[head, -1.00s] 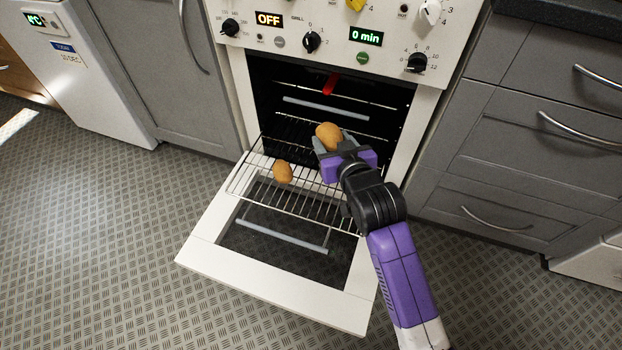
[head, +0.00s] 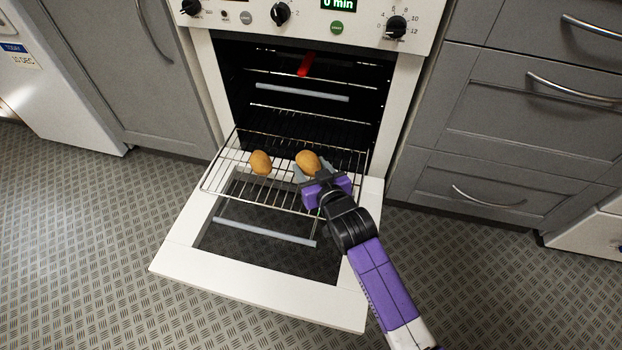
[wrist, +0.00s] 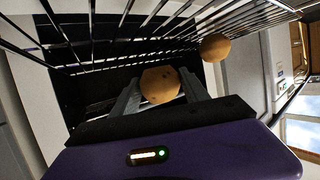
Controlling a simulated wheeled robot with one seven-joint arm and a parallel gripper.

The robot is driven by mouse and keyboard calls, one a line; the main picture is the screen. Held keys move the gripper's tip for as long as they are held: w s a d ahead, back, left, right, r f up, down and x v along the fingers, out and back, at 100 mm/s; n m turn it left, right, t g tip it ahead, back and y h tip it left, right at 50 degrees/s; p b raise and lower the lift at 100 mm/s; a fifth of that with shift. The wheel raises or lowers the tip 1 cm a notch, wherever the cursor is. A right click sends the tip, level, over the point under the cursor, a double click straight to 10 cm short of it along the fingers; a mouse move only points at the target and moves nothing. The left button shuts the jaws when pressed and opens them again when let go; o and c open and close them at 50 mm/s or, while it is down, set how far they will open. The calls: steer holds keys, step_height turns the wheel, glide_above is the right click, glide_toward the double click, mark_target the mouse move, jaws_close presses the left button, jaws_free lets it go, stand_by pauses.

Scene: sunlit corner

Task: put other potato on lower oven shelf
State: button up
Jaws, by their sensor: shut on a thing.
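My gripper (head: 308,172) is shut on a brown potato (head: 307,160), which sits between the two grey fingers in the wrist view (wrist: 160,85). The held potato is over or at the pulled-out wire oven shelf (head: 235,168); I cannot tell whether it touches the wires. The other potato (head: 261,162) rests on that shelf, a little to the left of the held one; it shows at the upper right in the wrist view (wrist: 215,47).
The oven door (head: 260,290) is folded down below the shelf. A red item (head: 305,64) is inside the dark oven near the top. Grey drawers (head: 500,130) stand to the right and a grey cupboard (head: 120,70) to the left. Shelf space is bare around the potatoes.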

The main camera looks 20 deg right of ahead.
steer(key=shift+f+b, duration=0.8)
steer(key=shift+f, duration=1.05)
steer(key=shift+f, duration=0.1)
steer(key=o, duration=1.6)
steer(key=shift+c, duration=0.2)
steer(key=p+v, duration=0.4)
steer(key=v, duration=0.7)
steer(key=shift+s+p, duration=0.1)
steer(key=shift+p, duration=0.25)
steer(key=shift+s+r, duration=0.25)
steer(key=shift+s, duration=0.15)
steer(key=shift+s, duration=0.1)
